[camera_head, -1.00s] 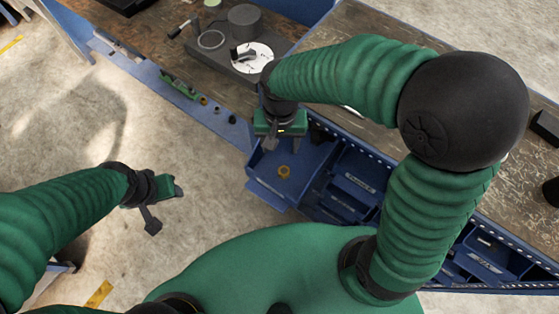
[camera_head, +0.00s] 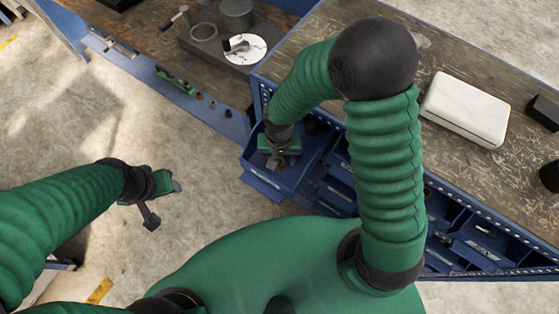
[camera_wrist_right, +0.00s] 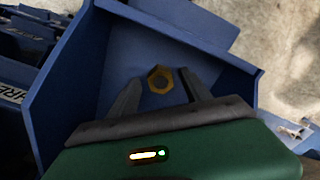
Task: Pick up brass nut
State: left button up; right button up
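The brass nut (camera_wrist_right: 160,79) is a hexagonal ring lying on the floor of a blue bin (camera_wrist_right: 58,98), seen in the right wrist view. My right gripper (camera_wrist_right: 161,90) is open, with one finger on each side of the nut and a gap to each. In the head view my right gripper (camera_head: 274,160) reaches down into the same blue bin (camera_head: 268,183), and the nut is hidden there. My left gripper (camera_head: 166,198) hangs over the floor at the left, apart from everything; its fingers look spread.
Several more blue bins (camera_head: 475,245) line the bench's front to the right. A white box (camera_head: 467,108) lies on the wooden bench top. A round white dial (camera_head: 245,49) and dark cylinders stand on a grey plate at the back.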

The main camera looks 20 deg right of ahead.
jog(key=shift+s+a, duration=0.1)
jog(key=shift+a, duration=0.15)
grip_shut()
jog(key=shift+d+r, duration=0.15)
